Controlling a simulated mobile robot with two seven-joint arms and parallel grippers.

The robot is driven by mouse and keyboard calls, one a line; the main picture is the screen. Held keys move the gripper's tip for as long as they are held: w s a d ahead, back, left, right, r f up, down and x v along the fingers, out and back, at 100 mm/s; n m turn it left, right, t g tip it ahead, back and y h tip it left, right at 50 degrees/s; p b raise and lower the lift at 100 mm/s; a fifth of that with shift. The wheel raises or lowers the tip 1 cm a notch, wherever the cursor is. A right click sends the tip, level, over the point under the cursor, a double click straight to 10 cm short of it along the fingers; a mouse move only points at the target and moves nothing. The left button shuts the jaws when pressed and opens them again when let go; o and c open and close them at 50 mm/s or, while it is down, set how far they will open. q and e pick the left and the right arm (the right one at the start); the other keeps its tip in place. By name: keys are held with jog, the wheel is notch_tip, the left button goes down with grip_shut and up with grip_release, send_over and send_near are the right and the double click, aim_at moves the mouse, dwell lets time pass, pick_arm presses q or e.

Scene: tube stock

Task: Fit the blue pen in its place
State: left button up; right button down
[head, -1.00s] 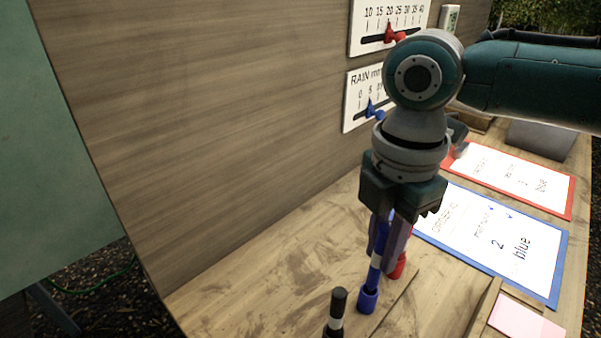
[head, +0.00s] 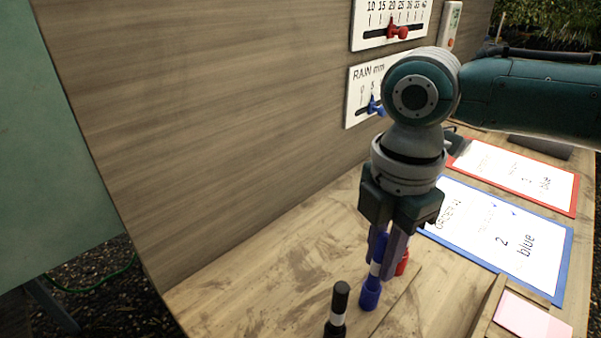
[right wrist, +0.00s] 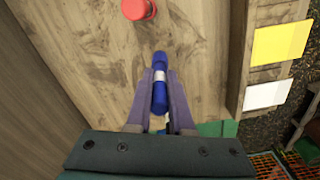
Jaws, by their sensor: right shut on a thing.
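The blue pen (head: 378,247), with a white band, is upright between the fingers of my right gripper (head: 387,256), which is shut on it. Its lower end is at a wider blue cup (head: 369,294) on the wooden table and appears to be inside it; how deep is hidden. In the right wrist view the blue pen (right wrist: 160,95) lies between both fingers of the right gripper (right wrist: 160,76). My left gripper is not in view.
A black pen (head: 340,297) stands upright at the front. A red piece (head: 402,263) stands just behind the blue pen, partly hidden. Blue-framed (head: 562,262) and red-framed (head: 575,195) cards lie at right. A wooden tray (head: 487,308) is at front right. The wall rises at left.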

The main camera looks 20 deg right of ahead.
jog(key=shift+f, duration=0.5)
jog(key=c, duration=0.7)
grip_release()
notch_tip(320, 180, up, 10)
jog(key=shift+p, duration=0.3)
